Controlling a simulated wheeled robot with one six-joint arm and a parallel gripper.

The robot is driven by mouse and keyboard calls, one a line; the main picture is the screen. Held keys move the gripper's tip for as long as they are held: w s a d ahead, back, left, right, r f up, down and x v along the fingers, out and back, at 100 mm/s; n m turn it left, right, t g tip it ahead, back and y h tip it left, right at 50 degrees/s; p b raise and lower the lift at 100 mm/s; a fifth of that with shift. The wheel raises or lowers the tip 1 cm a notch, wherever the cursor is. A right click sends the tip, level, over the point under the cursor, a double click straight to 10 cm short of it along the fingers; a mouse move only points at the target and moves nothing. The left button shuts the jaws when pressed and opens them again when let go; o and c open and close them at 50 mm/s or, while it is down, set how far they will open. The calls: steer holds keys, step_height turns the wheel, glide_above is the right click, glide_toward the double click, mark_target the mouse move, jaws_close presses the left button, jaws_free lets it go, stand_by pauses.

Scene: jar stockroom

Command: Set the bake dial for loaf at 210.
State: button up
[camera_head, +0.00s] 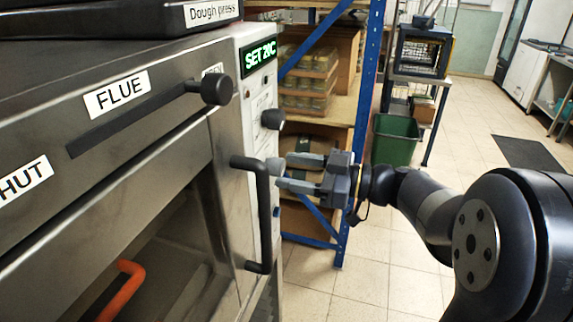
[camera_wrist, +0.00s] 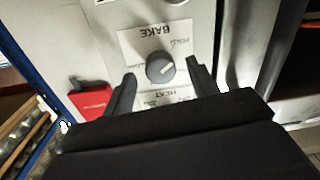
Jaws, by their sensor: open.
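The bake dial (camera_wrist: 160,68) is a round dark grey knob with a light pointer line, on a white label plate reading BAKE, upside down in the wrist view. Smaller markings around it are mostly too blurred to read; HEAT shows below. My gripper (camera_wrist: 160,76) is open, its fingers on either side of the dial; contact cannot be told. In the head view my gripper (camera_head: 284,172) reaches the oven's control panel beside the black door handle (camera_head: 263,215). A green display (camera_head: 258,55) above appears to read SET 20C. I cannot make out the bake dial there.
Another dark knob (camera_head: 272,118) sits on the panel above my gripper. A FLUE slider knob (camera_head: 216,89) sticks out at the left. A red tag (camera_wrist: 91,98) lies left of the dial. Blue shelving (camera_head: 358,120) stands behind; tiled floor (camera_head: 385,270) is clear at right.

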steer(key=shift+x, duration=1)
steer(key=shift+c, duration=0.5)
steer(key=c, duration=0.9)
